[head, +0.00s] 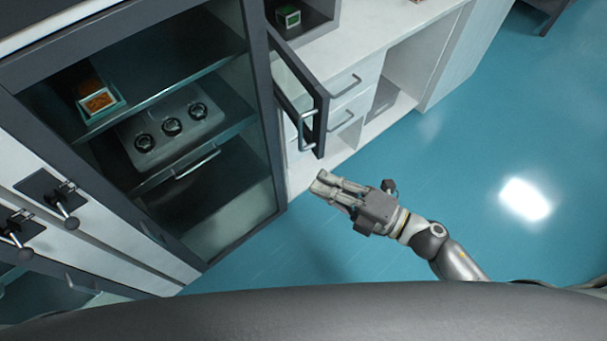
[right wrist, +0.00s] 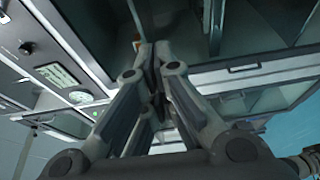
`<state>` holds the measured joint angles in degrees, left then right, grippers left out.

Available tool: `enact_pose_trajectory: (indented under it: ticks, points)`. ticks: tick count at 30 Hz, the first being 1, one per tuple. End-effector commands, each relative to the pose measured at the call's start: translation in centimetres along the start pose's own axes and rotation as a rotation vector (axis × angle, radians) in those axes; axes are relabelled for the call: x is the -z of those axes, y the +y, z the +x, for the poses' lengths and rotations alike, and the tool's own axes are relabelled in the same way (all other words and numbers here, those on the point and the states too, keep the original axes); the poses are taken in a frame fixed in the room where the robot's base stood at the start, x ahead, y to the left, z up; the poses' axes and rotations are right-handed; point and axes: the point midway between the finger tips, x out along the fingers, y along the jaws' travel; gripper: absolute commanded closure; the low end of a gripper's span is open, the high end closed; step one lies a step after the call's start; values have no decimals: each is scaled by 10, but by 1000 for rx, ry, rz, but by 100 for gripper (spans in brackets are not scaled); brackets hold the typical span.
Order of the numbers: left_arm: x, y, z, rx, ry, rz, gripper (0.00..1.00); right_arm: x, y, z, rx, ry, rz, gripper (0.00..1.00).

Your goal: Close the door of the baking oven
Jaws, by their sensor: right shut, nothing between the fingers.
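The oven door (head: 293,88) is a dark-framed glass panel with a silver bar handle (head: 307,131). It stands swung open, sticking out from the left side of a grey box (head: 334,20) on the white counter, which looks like the oven. A small green item (head: 288,16) shows inside the box. My right gripper (head: 322,186) is shut and empty, just below and apart from the door's lower end in the head view. Its closed fingers also show in the right wrist view (right wrist: 151,58). I cannot make out the door surely there. My left gripper is not in view.
A tall glass-fronted cabinet (head: 273,165) stands to the left of the door, close to it. White drawers (head: 352,100) with handles lie below the counter behind the door. The blue floor (head: 450,150) to the right is clear.

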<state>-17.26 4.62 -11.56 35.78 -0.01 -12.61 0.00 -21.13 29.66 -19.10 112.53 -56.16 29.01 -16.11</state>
Motion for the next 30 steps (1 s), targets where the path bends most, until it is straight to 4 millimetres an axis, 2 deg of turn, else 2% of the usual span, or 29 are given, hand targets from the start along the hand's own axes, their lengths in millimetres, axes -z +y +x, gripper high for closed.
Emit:
enact_pose_trajectory:
  ticks: [5,11,18,21,24,30]
  points:
    - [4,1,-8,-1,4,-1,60,1,7,14,-6,8,-14,100]
    - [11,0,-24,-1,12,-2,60,2,10,54,-8,8,-12,100]
    - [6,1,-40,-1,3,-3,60,2,8,105,-7,7,-9,100]
    - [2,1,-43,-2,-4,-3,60,-16,5,94,-2,4,-12,100]
    - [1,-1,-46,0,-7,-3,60,-27,5,91,-3,5,-10,100]
    - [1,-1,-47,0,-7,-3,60,-36,4,87,-3,6,-9,100]
